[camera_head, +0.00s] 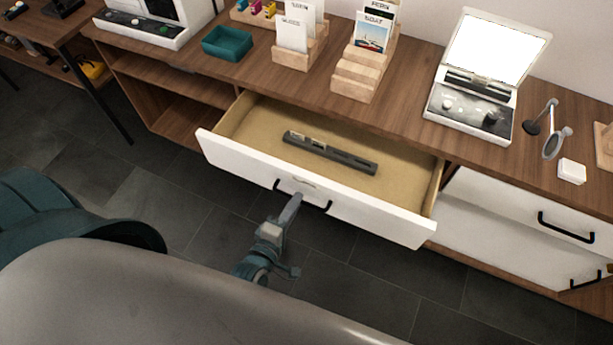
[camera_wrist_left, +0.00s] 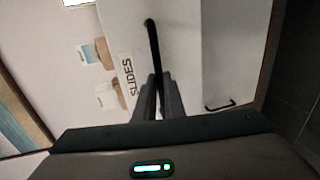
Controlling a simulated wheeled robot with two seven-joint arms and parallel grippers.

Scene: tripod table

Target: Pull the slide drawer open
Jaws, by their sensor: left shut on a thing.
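The slide drawer (camera_head: 330,205) has a white front and a tan wooden inside, and it stands well out from the cabinet in the head view. A grey slotted strip (camera_head: 330,153) lies inside it. In the left wrist view a label reading SLIDES (camera_wrist_left: 128,80) is on the white front, beside the black bar handle (camera_wrist_left: 153,45). My right gripper is not in view.
The wooden tabletop holds a teal tray (camera_head: 227,43), wooden card holders (camera_head: 366,65), a lit white viewer (camera_head: 480,80) and a small stand mirror (camera_head: 553,143). Closed white drawers (camera_head: 510,225) are to the right. Dark tiled floor (camera_head: 370,275) lies free in front.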

